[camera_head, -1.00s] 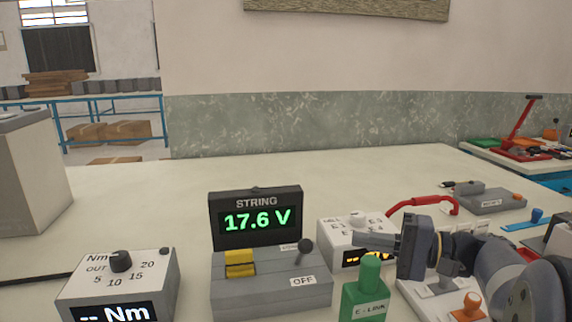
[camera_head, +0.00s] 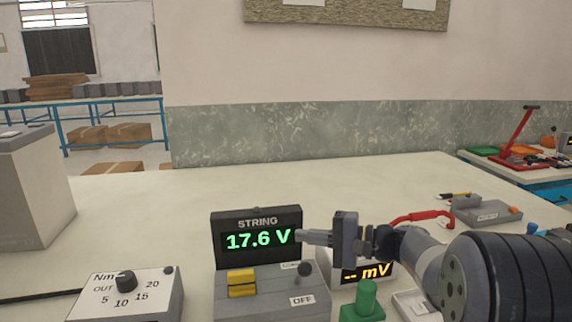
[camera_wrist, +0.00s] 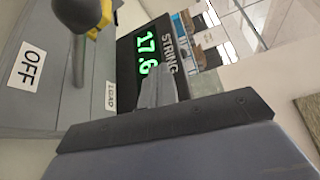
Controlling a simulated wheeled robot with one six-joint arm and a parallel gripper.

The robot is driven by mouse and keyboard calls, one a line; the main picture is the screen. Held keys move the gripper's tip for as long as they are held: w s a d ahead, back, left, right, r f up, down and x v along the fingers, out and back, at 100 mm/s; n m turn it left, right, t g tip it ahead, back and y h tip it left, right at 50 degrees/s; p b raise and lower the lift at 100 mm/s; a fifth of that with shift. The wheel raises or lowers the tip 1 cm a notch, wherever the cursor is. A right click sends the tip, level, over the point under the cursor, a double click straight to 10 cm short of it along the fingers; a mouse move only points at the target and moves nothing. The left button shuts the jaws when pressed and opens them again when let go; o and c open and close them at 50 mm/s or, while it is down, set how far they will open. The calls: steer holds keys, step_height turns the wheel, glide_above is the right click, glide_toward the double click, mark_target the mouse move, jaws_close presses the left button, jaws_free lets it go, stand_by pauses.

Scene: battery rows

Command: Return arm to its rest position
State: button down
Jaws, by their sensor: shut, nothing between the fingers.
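My gripper (camera_head: 312,237) is in the head view, at the right of the string voltmeter, pointing left. Its fingers are shut with nothing between them. In the picture the fingertips overlap the right edge of the STRING display (camera_head: 257,240), which reads 17.6 V; I cannot tell whether they touch it. In the wrist view, the closed fingers (camera_wrist: 157,88) show in front of the same display (camera_wrist: 140,55). My arm comes in from the lower right and covers part of the bench there.
A grey switch box (camera_head: 270,294) with a lever and an OFF label stands below the display. A torque dial box (camera_head: 130,295) is at the left, an mV meter (camera_head: 365,273) behind my gripper, a green E-LINK block (camera_head: 365,303) in front. The bench behind the display is clear.

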steer(key=shift+w+a+f+m+g+h+p, duration=0.2)
steer(key=shift+w+m+p, duration=0.4)
steer(key=shift+p, duration=0.95)
steer(key=shift+w+a+f+m+g+h+p, duration=0.1)
steer(key=shift+w+m+g+h+p, duration=0.45)
steer(key=shift+p, duration=1.05)
steer(key=shift+w+a+f+m+g+h+p, duration=0.15)
steer(key=shift+w+m+p, duration=0.45)
steer(key=shift+p, duration=0.95)
steer(key=w+f+p, duration=0.1)
steer(key=p, duration=0.1)
steer(key=w+m+p, duration=0.1)
steer(key=p, duration=0.1)
steer(key=shift+d+f+m+g+h+p, duration=0.25)
steer(key=shift+d+f+g+h+p, duration=0.05)
steer(key=shift+d+f+g+p, duration=0.1)
steer(key=shift+a+r, duration=0.1)
